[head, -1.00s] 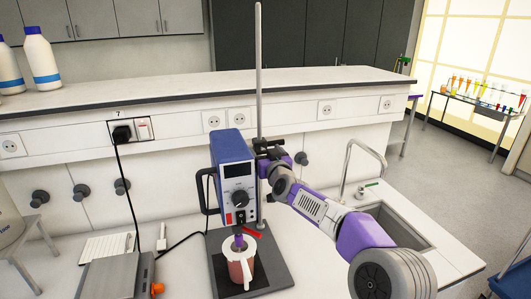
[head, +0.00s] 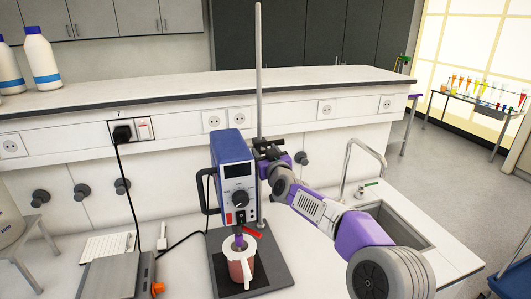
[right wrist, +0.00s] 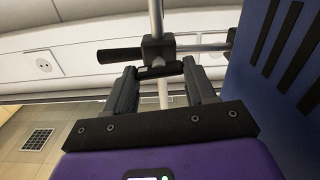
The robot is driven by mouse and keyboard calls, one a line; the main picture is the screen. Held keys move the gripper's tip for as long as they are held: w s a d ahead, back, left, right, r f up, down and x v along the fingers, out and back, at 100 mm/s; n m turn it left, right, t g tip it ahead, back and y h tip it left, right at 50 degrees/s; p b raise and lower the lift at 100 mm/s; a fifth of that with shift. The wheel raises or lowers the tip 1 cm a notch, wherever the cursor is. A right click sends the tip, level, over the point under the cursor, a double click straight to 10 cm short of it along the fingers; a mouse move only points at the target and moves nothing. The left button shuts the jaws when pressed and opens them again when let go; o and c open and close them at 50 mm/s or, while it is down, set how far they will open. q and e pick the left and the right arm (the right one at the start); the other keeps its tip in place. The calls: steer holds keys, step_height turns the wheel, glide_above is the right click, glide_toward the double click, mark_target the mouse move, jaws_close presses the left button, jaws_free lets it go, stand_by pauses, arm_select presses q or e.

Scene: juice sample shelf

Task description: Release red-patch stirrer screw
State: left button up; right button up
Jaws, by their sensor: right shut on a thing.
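The stirrer (head: 233,165) is a blue box with a grey front, display and dial, fixed on a tall metal rod (head: 259,70). A dark clamp (right wrist: 158,48) joins it to the rod, with a black handle (right wrist: 118,55) pointing left. My right gripper (head: 268,150) is at the clamp behind the stirrer's right side. In the right wrist view its fingers (right wrist: 160,73) are shut on the dark screw knob (right wrist: 157,72) under the clamp. No red patch shows on the knob. My left gripper is not in view.
A grey device (head: 115,275) and a cable are at left. A sink (head: 395,222) with a tap is at right. A raised shelf (head: 200,92) runs behind.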

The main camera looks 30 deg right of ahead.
steer(key=n+p, duration=0.1)
steer(key=n, duration=0.3)
steer(key=shift+a, duration=0.2)
steer(key=n, duration=0.5)
steer(key=shift+p, duration=0.4)
steer(key=n, duration=0.3)
steer(key=shift+f, duration=0.15)
steer(key=n+b, duration=0.2)
steer(key=n, duration=0.2)
steer(key=shift+f+n, duration=0.1)
steer(key=shift+n, duration=0.5)
steer(key=o, duration=1)
steer(key=shift+o, duration=0.2)
